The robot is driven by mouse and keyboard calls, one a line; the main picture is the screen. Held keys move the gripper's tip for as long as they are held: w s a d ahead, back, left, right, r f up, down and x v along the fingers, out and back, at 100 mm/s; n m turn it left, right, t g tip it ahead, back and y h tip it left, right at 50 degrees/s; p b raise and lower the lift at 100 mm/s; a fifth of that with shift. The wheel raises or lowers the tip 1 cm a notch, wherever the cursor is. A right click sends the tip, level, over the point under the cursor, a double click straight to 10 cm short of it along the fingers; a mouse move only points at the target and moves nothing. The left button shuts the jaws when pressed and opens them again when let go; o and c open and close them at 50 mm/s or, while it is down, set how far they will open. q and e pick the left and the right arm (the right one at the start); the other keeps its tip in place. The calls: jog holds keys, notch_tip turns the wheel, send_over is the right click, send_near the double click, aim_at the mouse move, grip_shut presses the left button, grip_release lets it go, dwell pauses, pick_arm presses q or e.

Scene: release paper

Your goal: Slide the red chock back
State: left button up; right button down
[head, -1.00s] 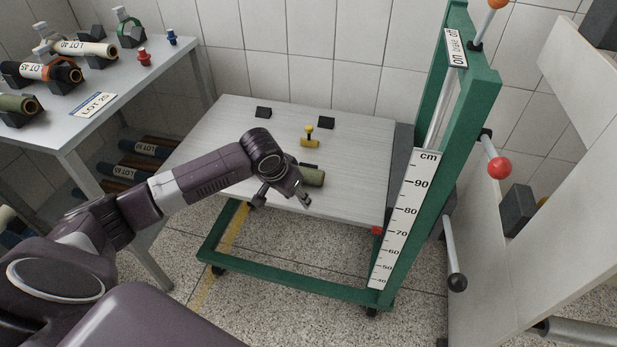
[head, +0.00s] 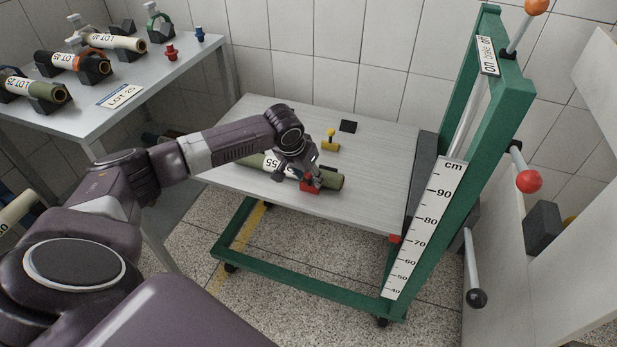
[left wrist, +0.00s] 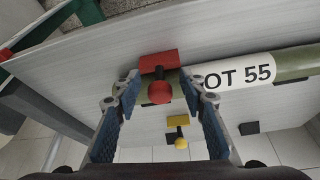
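The red chock (head: 311,187) sits on the lift table at the near side of a green roll (head: 335,181) labelled 55. In the left wrist view the red chock (left wrist: 160,62) shows a round red knob (left wrist: 160,93). My left gripper (left wrist: 161,84) is open, with one blue-padded finger on each side of the knob and gaps between. In the head view my left gripper (head: 300,182) is over the chock and hides part of it and the roll. My right gripper is not in view.
A yellow chock (head: 330,145) with a knob stands behind the roll, and a dark block (head: 347,126) lies farther back. The green mast (head: 468,150) with its cm scale rises at the right. A grey table (head: 130,105) with several rolls stands at the left.

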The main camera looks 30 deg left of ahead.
pick_arm(q)
jog(key=shift+w+f, duration=0.1)
jog(key=shift+f, duration=0.15)
grip_shut()
jog(key=s+p, duration=0.2)
jog(key=p, duration=0.1)
jog(key=s+d+p, duration=0.1)
jog(key=s+p, duration=0.2)
jog(key=shift+r, duration=0.2)
jog(key=shift+s+d+f+p, duration=0.25)
jog(key=shift+s+f+p, duration=0.1)
jog(key=shift+s, duration=0.05)
